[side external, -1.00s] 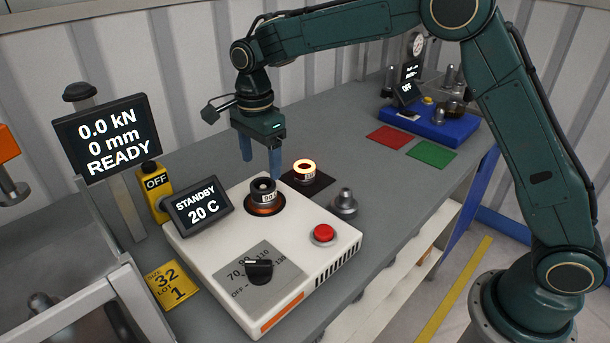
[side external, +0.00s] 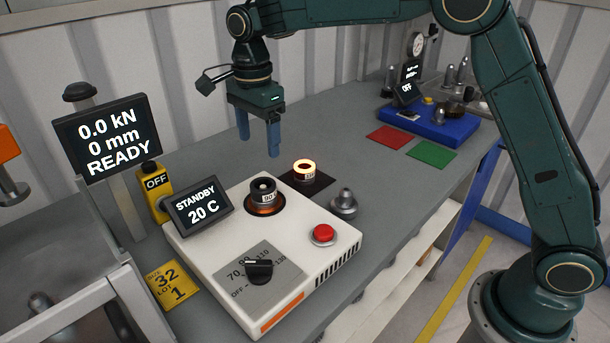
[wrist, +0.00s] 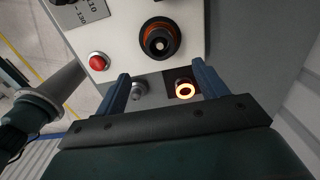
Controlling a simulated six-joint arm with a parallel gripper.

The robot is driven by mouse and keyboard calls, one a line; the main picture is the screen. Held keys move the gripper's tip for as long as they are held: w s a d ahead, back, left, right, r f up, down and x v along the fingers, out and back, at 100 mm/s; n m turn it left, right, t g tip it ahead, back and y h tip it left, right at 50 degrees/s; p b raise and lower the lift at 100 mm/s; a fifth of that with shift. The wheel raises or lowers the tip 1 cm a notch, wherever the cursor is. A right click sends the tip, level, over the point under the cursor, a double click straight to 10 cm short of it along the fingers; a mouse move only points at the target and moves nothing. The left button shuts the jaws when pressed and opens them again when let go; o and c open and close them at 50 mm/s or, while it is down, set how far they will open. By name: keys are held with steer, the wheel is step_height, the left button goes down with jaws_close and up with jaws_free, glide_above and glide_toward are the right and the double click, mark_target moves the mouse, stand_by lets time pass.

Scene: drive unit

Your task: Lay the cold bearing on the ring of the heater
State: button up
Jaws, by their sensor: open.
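The heater (side external: 215,245) is a white box with a display reading STANDBY 20 C. On its orange-brown ring (side external: 266,208) sits a dark, unlit bearing (side external: 263,193) with a small white tag. In the wrist view the dark bearing (wrist: 159,41) lies roughly centred within the ring (wrist: 146,28). A second, glowing yellow-white bearing (side external: 304,169) stands on a dark square plate (side external: 318,186) behind the heater. My gripper (side external: 258,147) is open and empty, pointing down above and behind the dark bearing, clear of it. Its fingers also show in the wrist view (wrist: 160,72).
A grey stepped metal part (side external: 344,202) stands beside the heater's right edge. The heater has a red button (side external: 323,234) and a black knob (side external: 258,269). A yellow OFF unit (side external: 154,183) and the press display (side external: 103,138) stand left. Red and green mats lie on clear bench behind.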

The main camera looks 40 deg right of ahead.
steer(key=s+d+r+n+t, duration=0.2)
steer(key=s+d+r+n, duration=0.25)
steer(key=s, duration=0.35)
steer(key=s+d+r+n+t, duration=0.1)
steer(key=s+d+r+n, duration=0.35)
steer(key=s, duration=0.45)
steer(key=s+d+f+n+t, duration=0.1)
steer(key=s+n, duration=0.3)
steer(key=s, duration=0.4)
steer(key=s+d+f+n+t, duration=0.1)
steer(key=s+d+f+n, duration=0.2)
steer(key=s+n, duration=0.2)
steer(key=s, duration=0.3)
steer(key=shift+f+t, duration=0.3)
